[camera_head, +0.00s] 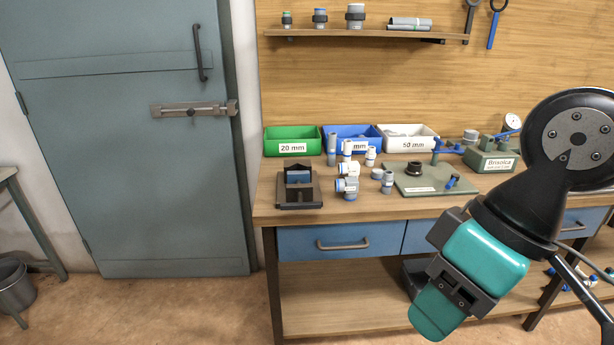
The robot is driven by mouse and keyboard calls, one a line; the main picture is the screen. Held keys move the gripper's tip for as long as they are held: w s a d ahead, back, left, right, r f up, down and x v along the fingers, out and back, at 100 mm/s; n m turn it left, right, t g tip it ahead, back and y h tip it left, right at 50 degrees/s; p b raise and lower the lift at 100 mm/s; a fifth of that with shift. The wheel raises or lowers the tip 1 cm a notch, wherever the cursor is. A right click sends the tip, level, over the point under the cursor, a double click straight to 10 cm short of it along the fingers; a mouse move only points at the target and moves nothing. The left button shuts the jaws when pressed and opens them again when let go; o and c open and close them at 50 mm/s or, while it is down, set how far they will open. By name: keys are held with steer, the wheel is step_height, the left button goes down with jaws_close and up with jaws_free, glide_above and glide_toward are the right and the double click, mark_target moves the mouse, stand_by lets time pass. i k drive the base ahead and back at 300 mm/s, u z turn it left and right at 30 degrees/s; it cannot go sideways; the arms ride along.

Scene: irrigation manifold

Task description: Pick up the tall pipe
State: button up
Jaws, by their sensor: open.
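The tall pipe looks to be the slim grey upright pipe (332,149) on the workbench, in front of the blue bin. It is the tallest of the small parts there. My gripper (456,284) is at the lower right, with teal pads and dark metal parts. It is open and looks empty. It is in front of the bench drawers in the picture, well to the right of the pipe and apart from it.
White and grey fittings (347,186) stand close beside the pipe. A dark clamp block (299,190) is to its left, a green board (436,182) to its right. Green (292,140), blue and white bins stand behind. A shelf (365,33) hangs above.

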mark_target(332, 136)
steer(key=u, duration=0.1)
steer(key=i, duration=1.75)
steer(key=u, duration=0.3)
